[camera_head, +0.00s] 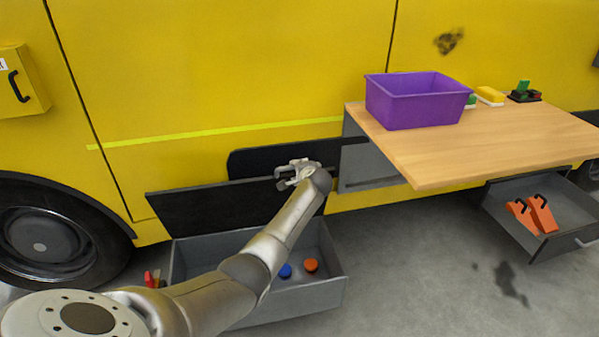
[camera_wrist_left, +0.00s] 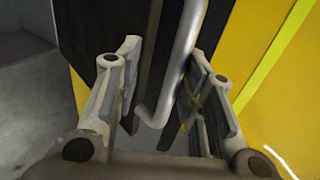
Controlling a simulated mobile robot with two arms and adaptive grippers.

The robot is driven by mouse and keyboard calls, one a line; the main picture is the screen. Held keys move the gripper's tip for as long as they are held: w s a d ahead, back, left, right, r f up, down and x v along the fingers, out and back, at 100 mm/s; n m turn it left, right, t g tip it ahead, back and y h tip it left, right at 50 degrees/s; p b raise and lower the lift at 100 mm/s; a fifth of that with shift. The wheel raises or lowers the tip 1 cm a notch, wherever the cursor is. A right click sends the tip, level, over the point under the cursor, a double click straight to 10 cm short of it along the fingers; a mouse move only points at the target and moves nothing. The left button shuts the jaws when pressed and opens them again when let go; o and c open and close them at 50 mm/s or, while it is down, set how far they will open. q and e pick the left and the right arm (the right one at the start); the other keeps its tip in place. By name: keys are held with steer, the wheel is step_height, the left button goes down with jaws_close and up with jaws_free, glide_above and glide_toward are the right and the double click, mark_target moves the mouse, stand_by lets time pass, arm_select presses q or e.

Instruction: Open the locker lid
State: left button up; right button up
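The grey locker (camera_head: 300,300) sits low against the yellow vehicle, and its inside shows. Its black lid (camera_head: 195,208) stands raised along the back edge, leaning toward the vehicle. My left gripper (camera_head: 296,174) is at the lid's upper edge, near its right end. In the left wrist view, my left gripper (camera_wrist_left: 165,98) has its fingers apart, with the metal bar handle (camera_wrist_left: 178,65) between them. The bar lies nearer the right finger; I cannot tell whether it touches. My left arm hides part of the locker and lid. My right gripper is not in view.
A blue round piece (camera_head: 285,271) and an orange one (camera_head: 311,265) lie in the locker. A wooden worktop (camera_head: 450,160) with a purple bin (camera_head: 415,105) juts out at right. Below it, an open drawer (camera_head: 560,240) holds orange items. A wheel (camera_head: 50,245) stands at left.

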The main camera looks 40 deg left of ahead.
arm_select(q)
steer(key=v, duration=1.2)
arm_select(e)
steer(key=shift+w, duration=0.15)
